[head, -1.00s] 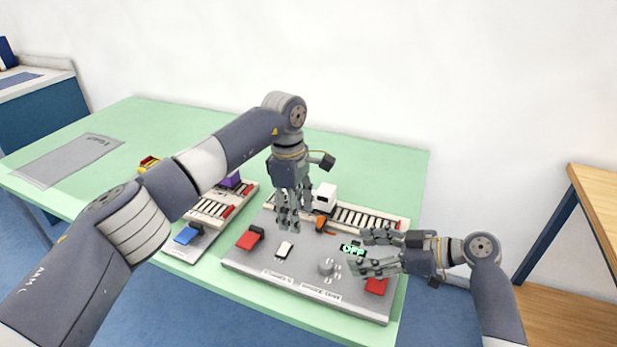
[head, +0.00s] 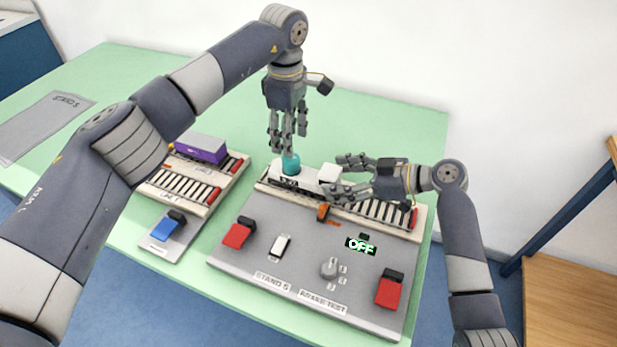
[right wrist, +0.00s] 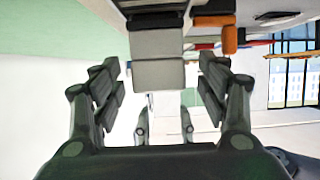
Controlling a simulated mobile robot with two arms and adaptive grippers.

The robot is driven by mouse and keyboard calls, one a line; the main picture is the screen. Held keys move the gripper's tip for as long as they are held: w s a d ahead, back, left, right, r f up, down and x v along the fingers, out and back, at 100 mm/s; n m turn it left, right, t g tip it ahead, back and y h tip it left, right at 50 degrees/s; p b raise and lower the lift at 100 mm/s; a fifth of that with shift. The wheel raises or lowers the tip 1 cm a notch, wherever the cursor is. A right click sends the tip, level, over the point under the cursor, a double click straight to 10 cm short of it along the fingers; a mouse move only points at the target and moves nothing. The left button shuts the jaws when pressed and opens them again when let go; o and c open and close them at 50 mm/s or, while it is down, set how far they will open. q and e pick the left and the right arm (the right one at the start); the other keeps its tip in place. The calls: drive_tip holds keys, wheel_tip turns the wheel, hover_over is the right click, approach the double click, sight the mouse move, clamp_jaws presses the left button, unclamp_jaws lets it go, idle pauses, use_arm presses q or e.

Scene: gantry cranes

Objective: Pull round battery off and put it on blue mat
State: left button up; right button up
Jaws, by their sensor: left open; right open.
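The round battery appears to be a teal cylinder (head: 291,164) standing upright on the white rail vehicle (head: 317,176) on the right board's track. My left gripper (head: 287,146) points down, open, with its fingertips just above or at the cylinder's top; contact cannot be told. My right gripper (head: 342,176) is open, reaching in from the right with its fingers at the vehicle's white end block. In the right wrist view, this pale block (right wrist: 158,62) lies between the open fingers. I see no blue mat; a grey mat (head: 40,122) lies at far left.
The grey board (head: 300,262) carries red switches, a knob (head: 329,267), an orange piece (head: 323,212) and an OFF display (head: 361,246). A smaller board at left holds a purple wagon (head: 202,148) and a blue switch (head: 166,228). The green table (head: 125,88) is clear behind.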

sight(322, 177)
use_arm(q)
drive_tip(key=shift+w, duration=0.1)
use_arm(e)
drive_tip(key=shift+x, duration=2.5)
drive_tip(key=shift+d+f, duration=0.1)
